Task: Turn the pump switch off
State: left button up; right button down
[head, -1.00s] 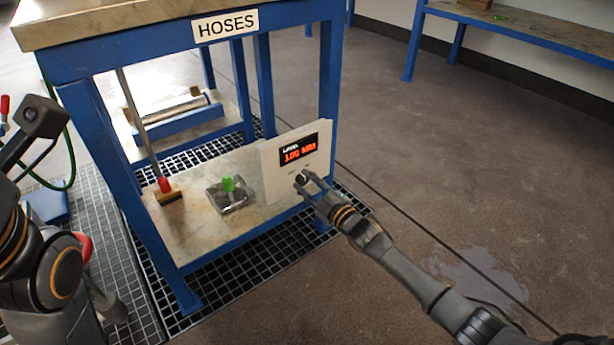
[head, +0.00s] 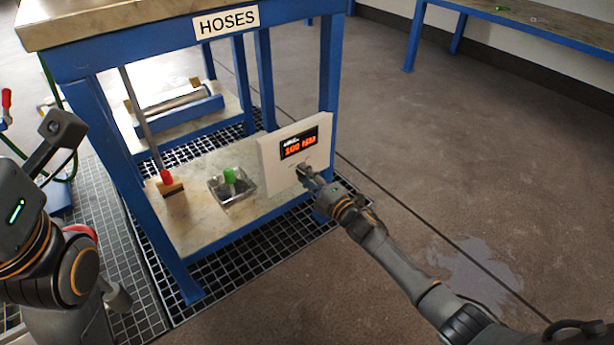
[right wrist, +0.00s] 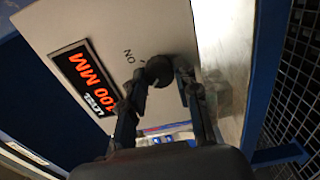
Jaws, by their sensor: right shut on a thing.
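The white pump panel (head: 272,170) stands upright at the right end of the bench's lower shelf. Its display (head: 299,143) shows red digits, readable as 100 MM in the right wrist view (right wrist: 88,80). The pump switch is a dark round knob (right wrist: 158,70) below the display, with "ON" printed beside it. My right gripper (head: 307,174) is at the panel face. In the right wrist view its two fingers (right wrist: 160,82) are on either side of the knob, shut on it. The fingers hide part of the knob and its markings. My left arm is at the left edge; its fingers do not show.
A blue-framed bench (head: 180,245) labelled HOSES holds the panel. Floor grating (head: 270,250) lies beneath. The floor at right is clear.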

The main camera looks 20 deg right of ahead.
jog(key=shift+a, duration=0.1)
dwell(0.4)
jog(key=c, duration=1)
grip_release()
jog(key=v, duration=1.2)
